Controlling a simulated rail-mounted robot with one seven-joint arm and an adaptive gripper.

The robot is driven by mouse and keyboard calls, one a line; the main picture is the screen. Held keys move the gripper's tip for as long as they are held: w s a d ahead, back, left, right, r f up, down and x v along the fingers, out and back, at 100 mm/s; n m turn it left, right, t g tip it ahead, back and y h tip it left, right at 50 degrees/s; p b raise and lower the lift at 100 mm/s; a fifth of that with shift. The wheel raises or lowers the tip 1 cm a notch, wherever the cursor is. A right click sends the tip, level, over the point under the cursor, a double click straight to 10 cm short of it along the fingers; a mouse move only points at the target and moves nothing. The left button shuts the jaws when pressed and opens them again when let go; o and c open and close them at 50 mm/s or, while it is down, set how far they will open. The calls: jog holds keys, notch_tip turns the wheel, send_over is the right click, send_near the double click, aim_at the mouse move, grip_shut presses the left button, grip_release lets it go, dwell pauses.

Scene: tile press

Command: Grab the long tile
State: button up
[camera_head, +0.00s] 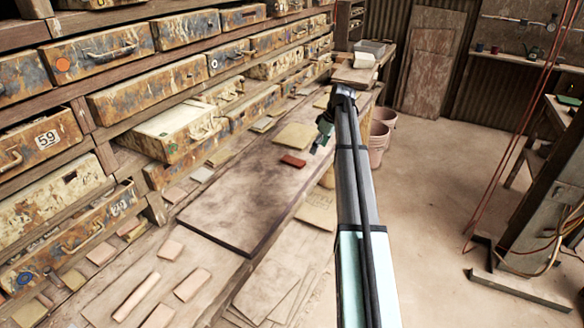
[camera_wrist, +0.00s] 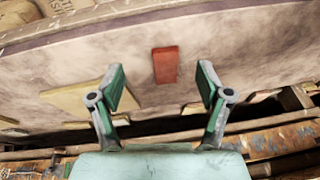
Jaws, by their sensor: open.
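A small red oblong tile (camera_head: 293,161) lies flat on the dark worn board. My gripper (camera_head: 319,142) is just to its right and above the board in the head view. In the wrist view the red tile (camera_wrist: 165,65) shows between and beyond the open green-padded fingers (camera_wrist: 160,76), and nothing is held. A long, narrow pale pink tile (camera_head: 136,297) lies on the bench at the lower left of the head view, far from my gripper. I cannot tell by name alone which of these is the long tile.
The dark board (camera_head: 225,215) is mostly bare. A yellowish square tile (camera_head: 295,136) lies behind the red tile and shows at left in the wrist view (camera_wrist: 85,100). Shorter pink tiles (camera_head: 192,285) lie near the long pink one. Rusty drawers (camera_head: 185,130) line the left side.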

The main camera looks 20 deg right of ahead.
jog(key=w+a+r+t+b, duration=0.1)
jog(key=w+a+r, duration=0.15)
jog(key=r, duration=0.55)
jog(key=p, duration=0.3)
send_near(294, 161)
jog(key=shift+w+a+f, duration=0.45)
jog(key=shift+a+f, duration=0.1)
jog(key=shift+f, duration=0.25)
jog(key=shift+t, duration=0.3)
jog(key=shift+s+d+p+x, duration=0.15)
jog(key=shift+p+x, duration=0.4)
jog(key=shift+x, duration=1.05)
jog(key=shift+s+d+p+x, duration=0.1)
jog(key=shift+p+x, duration=0.45)
jog(key=shift+x, duration=1.1)
jog(key=shift+f, duration=0.1)
jog(key=c, duration=1.3)
